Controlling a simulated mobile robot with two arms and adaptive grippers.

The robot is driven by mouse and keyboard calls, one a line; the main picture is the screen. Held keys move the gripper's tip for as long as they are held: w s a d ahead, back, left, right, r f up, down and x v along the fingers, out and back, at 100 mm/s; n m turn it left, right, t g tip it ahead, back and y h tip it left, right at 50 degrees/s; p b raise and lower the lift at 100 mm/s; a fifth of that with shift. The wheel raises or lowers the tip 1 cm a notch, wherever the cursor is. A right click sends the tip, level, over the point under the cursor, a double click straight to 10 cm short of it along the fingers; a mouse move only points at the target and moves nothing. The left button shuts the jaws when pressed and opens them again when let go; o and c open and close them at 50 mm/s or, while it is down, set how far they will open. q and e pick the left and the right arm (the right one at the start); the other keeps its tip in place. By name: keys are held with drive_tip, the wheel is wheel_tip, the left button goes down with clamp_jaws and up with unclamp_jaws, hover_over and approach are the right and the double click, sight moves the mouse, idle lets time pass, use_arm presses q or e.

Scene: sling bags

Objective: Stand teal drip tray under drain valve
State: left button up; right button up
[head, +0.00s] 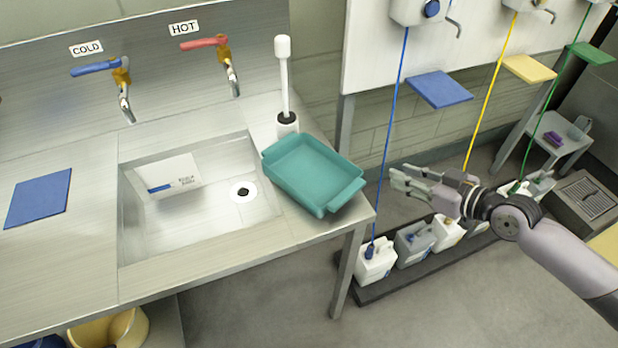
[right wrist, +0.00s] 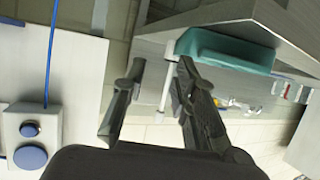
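The teal drip tray (head: 303,168) is a shallow rectangular tray with end handles. It rests on the steel counter at the right of the sink basin, close to the counter's right end. In the right wrist view the tray (right wrist: 225,48) shows near the top, beyond the fingers. My right gripper (head: 412,182) is in the air right of the tray, apart from it. Its fingers (right wrist: 161,72) are spread with nothing between them. My left gripper is out of view. I cannot identify the drain valve for sure; a wall dispenser with a spout (head: 453,26) is at the top.
The sink (head: 140,225) holds a white card (head: 172,176). A white brush (head: 284,80) stands behind the tray. Several jugs, such as a white one (head: 375,262), stand in a floor trough below coloured hoses. A blue panel (head: 439,89) juts from the wall.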

wheel_tip(320, 180, up, 3)
drive_tip(key=s+a+n+y, duration=0.1)
drive_tip(key=a, duration=0.2)
drive_tip(key=p, duration=0.3)
approach(335, 152)
drive_tip(key=w, duration=0.1)
drive_tip(key=w+a, duration=0.1)
drive_tip(key=f, duration=0.1)
drive_tip(key=shift+w+a+g, duration=0.25)
drive_tip(key=shift+w+g, duration=0.05)
drive_tip(key=shift+w, duration=0.1)
drive_tip(key=shift+w+a+p, duration=0.35)
drive_tip(key=shift+w+p, duration=0.05)
drive_tip(key=shift+p, duration=0.1)
drive_tip(key=p+x, duration=0.1)
drive_tip(key=x, duration=0.2)
drive_tip(key=shift+w+a, duration=0.15)
drive_tip(key=shift+a, duration=0.1)
drive_tip(key=shift+w+a+f, duration=0.25)
drive_tip(key=shift+w+f, duration=0.05)
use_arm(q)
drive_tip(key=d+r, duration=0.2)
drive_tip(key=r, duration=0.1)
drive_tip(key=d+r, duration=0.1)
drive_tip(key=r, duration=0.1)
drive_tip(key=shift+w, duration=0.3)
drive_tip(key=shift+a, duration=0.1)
use_arm(e)
drive_tip(key=shift+c, duration=0.4)
